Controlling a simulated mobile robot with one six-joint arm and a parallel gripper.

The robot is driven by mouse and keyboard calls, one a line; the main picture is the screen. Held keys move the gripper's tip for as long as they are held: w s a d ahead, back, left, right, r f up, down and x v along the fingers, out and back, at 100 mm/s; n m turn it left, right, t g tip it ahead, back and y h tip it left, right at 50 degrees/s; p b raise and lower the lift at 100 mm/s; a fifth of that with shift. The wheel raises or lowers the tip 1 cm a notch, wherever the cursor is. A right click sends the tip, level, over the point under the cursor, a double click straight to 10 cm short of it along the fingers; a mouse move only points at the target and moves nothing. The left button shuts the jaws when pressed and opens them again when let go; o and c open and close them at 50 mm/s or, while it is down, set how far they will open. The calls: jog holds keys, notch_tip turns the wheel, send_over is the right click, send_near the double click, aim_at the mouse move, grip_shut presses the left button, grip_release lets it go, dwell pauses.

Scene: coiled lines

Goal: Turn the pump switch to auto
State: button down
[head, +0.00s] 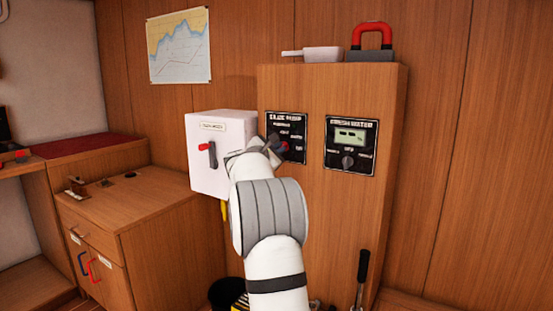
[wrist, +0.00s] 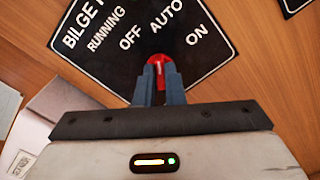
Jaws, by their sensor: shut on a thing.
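The black bilge pump panel (head: 271,127) is on the front of the wooden cabinet. It fills the upper part of the wrist view (wrist: 205,62), tilted, with the labels RUNNING, OFF, AUTO and ON. My gripper (head: 272,145) is at this panel. In the wrist view my gripper (wrist: 161,80) is shut on the red switch knob (wrist: 160,58), one finger on either side. The knob's top lies just below and between the words OFF and AUTO. The fingers hide its lower part, so its exact setting is hard to read.
A fresh water panel (head: 351,161) with a dial and display is to the right. A white box (head: 203,178) with a red-tipped lever (head: 211,153) is close on the left of my gripper. A red-handled block (head: 371,54) and white scoop-like thing (head: 322,54) lie on the cabinet top.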

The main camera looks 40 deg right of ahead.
jog(key=shift+s+d+r+m+b, duration=0.1)
jog(key=shift+s+d+m+b, duration=0.05)
jog(key=shift+m+b, duration=0.4)
jog(key=c, duration=1.7)
grip_release()
jog(key=shift+d, duration=0.1)
jog(key=shift+c, duration=0.2)
jog(key=shift+o, duration=1.1)
jog(key=v, duration=0.8)
